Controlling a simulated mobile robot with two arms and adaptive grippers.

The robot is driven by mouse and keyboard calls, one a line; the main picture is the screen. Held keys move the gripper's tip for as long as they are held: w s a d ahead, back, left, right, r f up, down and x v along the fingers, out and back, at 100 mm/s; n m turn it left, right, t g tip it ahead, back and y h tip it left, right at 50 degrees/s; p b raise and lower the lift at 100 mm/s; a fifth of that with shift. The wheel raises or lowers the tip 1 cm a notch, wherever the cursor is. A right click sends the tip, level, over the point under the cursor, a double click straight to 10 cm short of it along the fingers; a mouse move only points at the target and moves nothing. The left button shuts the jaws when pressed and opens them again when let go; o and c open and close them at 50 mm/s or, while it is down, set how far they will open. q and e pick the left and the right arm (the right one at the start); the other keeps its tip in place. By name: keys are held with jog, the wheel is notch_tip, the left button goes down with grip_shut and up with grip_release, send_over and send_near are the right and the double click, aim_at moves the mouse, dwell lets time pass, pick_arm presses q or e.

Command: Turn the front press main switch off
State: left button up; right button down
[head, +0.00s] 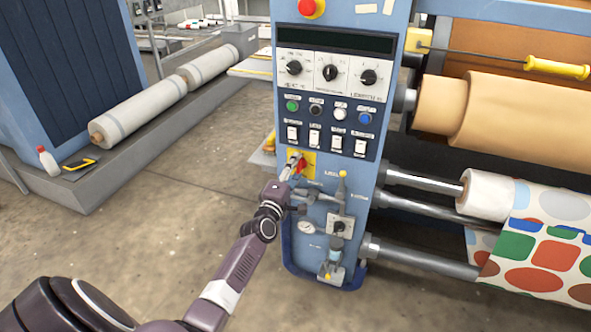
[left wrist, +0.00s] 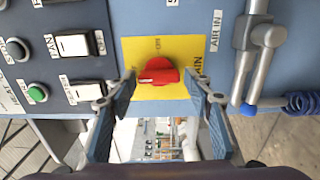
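The main switch is a red rotary knob (head: 301,167) on a yellow plate (head: 309,157), low on the blue front panel of the press. In the left wrist view the red knob (left wrist: 158,70) sits near the middle of its yellow plate (left wrist: 135,50), with the word MAIN partly visible beside it. My left gripper (head: 292,167) is right at the plate in the head view. In the left wrist view its fingers (left wrist: 161,80) are spread, one on each side of the knob, with gaps between; contact with the knob does not show. My right gripper is not in view.
White rocker switches (head: 326,139) and coloured buttons (head: 328,111) are above the plate. Air fittings, a valve and a gauge (head: 306,227) are below it. In the left wrist view, a grey air fitting (left wrist: 252,45) is close to the right finger. Rollers (head: 430,184) extend right.

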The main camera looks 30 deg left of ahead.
pick_arm(q)
jog(key=shift+o, duration=0.4)
jog(key=v, duration=1.2)
